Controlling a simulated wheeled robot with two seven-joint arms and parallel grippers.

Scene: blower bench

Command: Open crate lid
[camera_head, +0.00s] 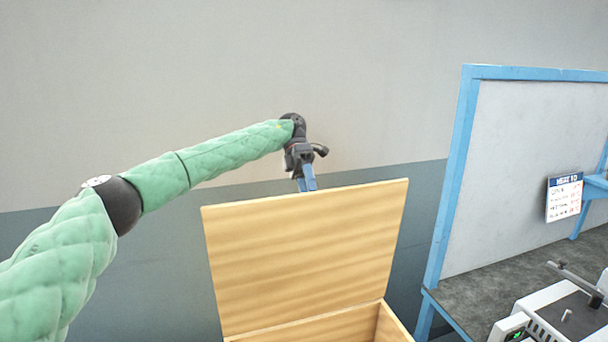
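The wooden crate (392,325) is at the bottom centre, cut off by the lower picture edge. Its lid (305,258) stands raised, close to upright, along the crate's far side. Part of the crate's inside shows below the lid. My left arm reaches in from the left, and my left gripper (307,184) points down at the lid's top edge. The blue fingertips are partly hidden behind the lid, so I cannot tell their opening or whether they touch it. My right gripper is not in view.
A blue-framed panel (540,180) stands over a dark bench top (490,287) at the right. A bare grey wall is behind the crate.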

